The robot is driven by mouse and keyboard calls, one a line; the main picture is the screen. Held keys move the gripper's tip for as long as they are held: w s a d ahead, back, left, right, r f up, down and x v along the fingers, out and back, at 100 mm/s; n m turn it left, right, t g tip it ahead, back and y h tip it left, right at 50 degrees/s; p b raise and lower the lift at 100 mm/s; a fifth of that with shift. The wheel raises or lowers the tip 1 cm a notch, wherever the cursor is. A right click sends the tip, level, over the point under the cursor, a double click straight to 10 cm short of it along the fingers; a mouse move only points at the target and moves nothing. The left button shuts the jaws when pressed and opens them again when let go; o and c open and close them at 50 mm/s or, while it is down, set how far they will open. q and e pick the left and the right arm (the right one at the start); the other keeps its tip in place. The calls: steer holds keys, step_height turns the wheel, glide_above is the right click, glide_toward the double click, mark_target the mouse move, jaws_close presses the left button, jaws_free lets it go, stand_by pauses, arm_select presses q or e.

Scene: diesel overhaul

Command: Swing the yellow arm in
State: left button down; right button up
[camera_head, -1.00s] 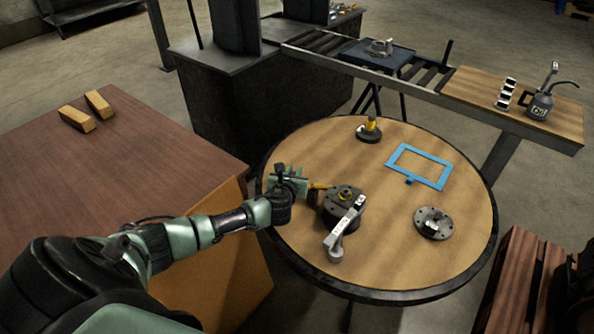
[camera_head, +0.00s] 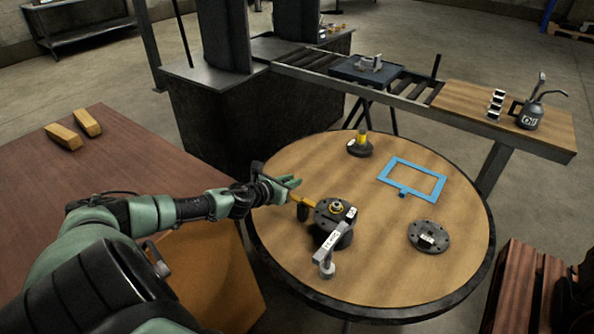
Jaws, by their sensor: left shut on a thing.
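The yellow arm (camera_head: 303,200) sticks out to the left from a dark round fixture (camera_head: 333,230) on the round table. A brass-coloured hub shows on the fixture's top. A grey labelled arm (camera_head: 331,247) on the same fixture points toward the front of the table. My left gripper (camera_head: 289,187) reaches in from the left and is shut on the outer end of the yellow arm. The gripper's fingers hide that end. My right gripper is not in view.
On the round table (camera_head: 400,275) are a dark flanged disc (camera_head: 429,236), a blue frame (camera_head: 439,186) and a small yellow-topped part (camera_head: 361,145). A brown table (camera_head: 130,160) with two wooden blocks stands left. A bench with an oil can (camera_head: 530,115) stands behind right.

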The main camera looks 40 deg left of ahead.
arm_select(q)
steer(key=c, duration=1.3)
jaws_free()
steer(key=shift+s, duration=0.1)
steer(key=shift+v, duration=3.8)
